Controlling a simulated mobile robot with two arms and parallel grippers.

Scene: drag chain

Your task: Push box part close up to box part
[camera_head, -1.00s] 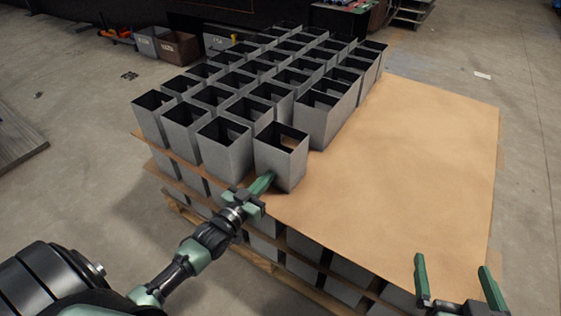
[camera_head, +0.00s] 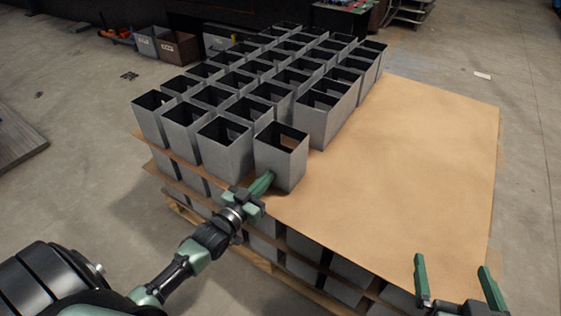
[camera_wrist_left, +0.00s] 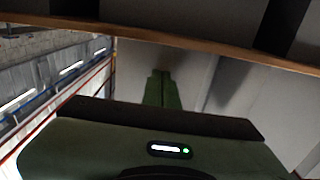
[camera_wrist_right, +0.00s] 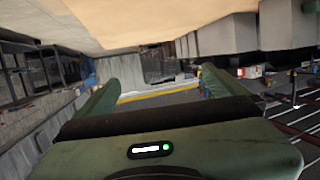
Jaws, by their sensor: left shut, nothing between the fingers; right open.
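The near box part (camera_head: 281,160) is a grey, open-topped box with a cutout. It stands upright on the brown sheet (camera_head: 420,150) at the front of the group. Another grey box part (camera_head: 225,150) stands just left of it, and a further one (camera_head: 318,118) stands behind it. My left gripper (camera_head: 264,182) is shut and empty, its fingertips at the low front of the near box; in the left wrist view its fingers (camera_wrist_left: 161,88) point at a grey face, and contact is hard to tell. My right gripper (camera_head: 452,278) is open and empty at the lower right, apart from the boxes.
Several grey boxes (camera_head: 240,80) stand in rows at the left and back of the sheet. The right half of the sheet is bare. A lower layer of boxes (camera_head: 300,245) sits beneath it on a wooden pallet (camera_head: 330,303).

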